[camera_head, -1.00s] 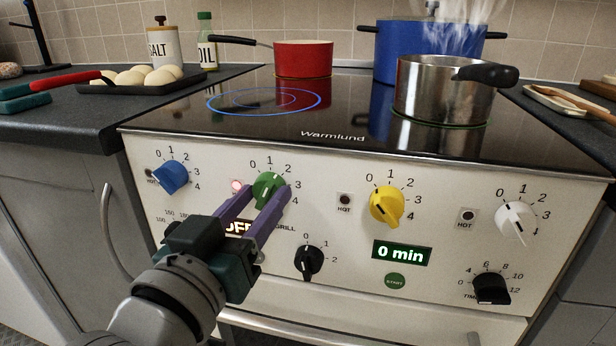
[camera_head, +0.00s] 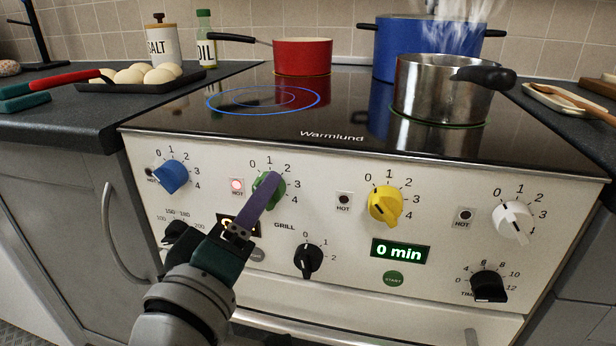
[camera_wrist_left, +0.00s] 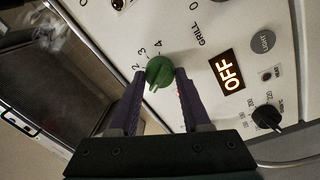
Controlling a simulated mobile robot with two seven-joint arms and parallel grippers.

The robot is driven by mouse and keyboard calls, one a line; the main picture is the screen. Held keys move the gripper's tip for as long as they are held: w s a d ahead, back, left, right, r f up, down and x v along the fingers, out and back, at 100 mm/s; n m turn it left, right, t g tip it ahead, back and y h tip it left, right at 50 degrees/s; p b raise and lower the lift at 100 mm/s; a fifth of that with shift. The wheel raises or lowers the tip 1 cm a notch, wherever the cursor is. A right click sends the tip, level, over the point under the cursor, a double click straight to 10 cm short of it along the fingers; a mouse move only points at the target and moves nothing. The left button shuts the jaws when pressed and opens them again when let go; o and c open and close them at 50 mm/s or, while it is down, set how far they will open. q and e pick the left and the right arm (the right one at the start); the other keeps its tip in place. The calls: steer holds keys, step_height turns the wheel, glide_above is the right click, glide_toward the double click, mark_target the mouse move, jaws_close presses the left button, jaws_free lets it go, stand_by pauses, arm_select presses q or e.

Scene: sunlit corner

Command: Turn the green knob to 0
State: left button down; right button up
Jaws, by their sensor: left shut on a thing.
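The green knob (camera_head: 264,184) is on the stove's front panel, second from the left, with a dial of numbers around it. My left gripper (camera_head: 270,187) is shut on it, with purple fingers. In the head view the fingers are seen nearly edge-on and cover part of the knob and dial. In the wrist view the green knob (camera_wrist_left: 159,71) sits between the two fingertips of my left gripper (camera_wrist_left: 160,76), with 2, 3 and 4 printed above and left of it. I cannot tell clearly which number its mark points to. My right gripper is not in view.
A blue knob (camera_head: 174,177), a yellow knob (camera_head: 385,205) and a white knob (camera_head: 514,217) share the panel. A black grill knob (camera_head: 308,259) is just below right. A red pot (camera_head: 303,57), a steel pot (camera_head: 440,92) and a blue pot (camera_head: 405,45) stand on the cooktop.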

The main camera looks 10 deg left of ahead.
arm_select(q)
steer(key=shift+n, duration=1.2)
steer(key=shift+c, duration=1.8)
jaws_free()
steer(key=s+p, duration=0.1)
steer(key=s, duration=0.9)
steer(key=shift+a+f, duration=0.2)
steer(key=shift+f, duration=0.15)
